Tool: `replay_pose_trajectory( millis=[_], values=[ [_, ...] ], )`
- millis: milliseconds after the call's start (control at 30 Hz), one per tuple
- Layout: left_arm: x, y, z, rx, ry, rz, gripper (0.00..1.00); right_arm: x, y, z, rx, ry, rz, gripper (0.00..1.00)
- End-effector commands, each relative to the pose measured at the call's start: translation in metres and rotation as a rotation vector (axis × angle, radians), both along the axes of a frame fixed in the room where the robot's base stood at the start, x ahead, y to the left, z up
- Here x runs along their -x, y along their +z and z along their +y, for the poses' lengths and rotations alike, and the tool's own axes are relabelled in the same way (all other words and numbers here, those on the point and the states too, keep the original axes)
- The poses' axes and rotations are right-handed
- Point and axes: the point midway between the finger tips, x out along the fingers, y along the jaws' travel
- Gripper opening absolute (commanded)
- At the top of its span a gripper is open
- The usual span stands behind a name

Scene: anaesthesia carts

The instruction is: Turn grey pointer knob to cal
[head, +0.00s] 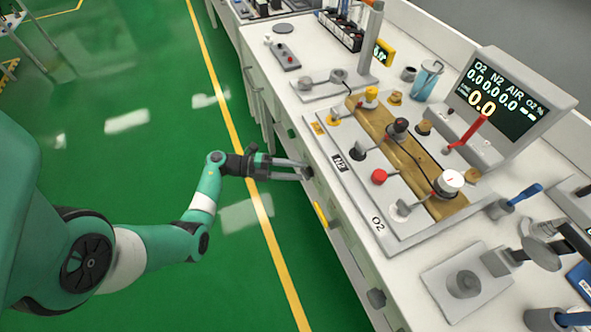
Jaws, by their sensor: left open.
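My left gripper (301,170) reaches from the left to the front face of the white bench, with its fingers open. Its tips are at a small dark grey knob (308,174) on that face; I cannot tell whether they touch it. Other dark grey knobs sit along the same face, one farther back (291,133) and one nearer the front (376,298). A round grey knob (463,284) also stands on a grey plate on the bench top. No "cal" mark can be read, and I cannot tell which knob is the pointer knob. My right gripper is not in view.
The bench top (310,105) holds a grey valve panel (380,222) with red, black and white knobs. A gas display (497,95) stands behind it. Blue-handled valves (525,193) are at the right.

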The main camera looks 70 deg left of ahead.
Motion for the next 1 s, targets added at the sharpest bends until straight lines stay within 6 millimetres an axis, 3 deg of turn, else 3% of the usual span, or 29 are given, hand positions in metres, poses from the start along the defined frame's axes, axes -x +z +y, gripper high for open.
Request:
replay_pose_trajectory(
  millis=[167,633,1000],
  values=[
    [0.009,0.002,0.005,0.001,0.003,0.001,0.50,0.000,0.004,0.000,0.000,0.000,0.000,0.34],
    [0.098,0.014,0.040,0.001,0.004,0.000,0.50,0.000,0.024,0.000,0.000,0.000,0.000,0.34],
    [0.107,0.014,0.042,-0.001,0.000,0.000,0.50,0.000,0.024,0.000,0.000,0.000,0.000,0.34]
  ],
)
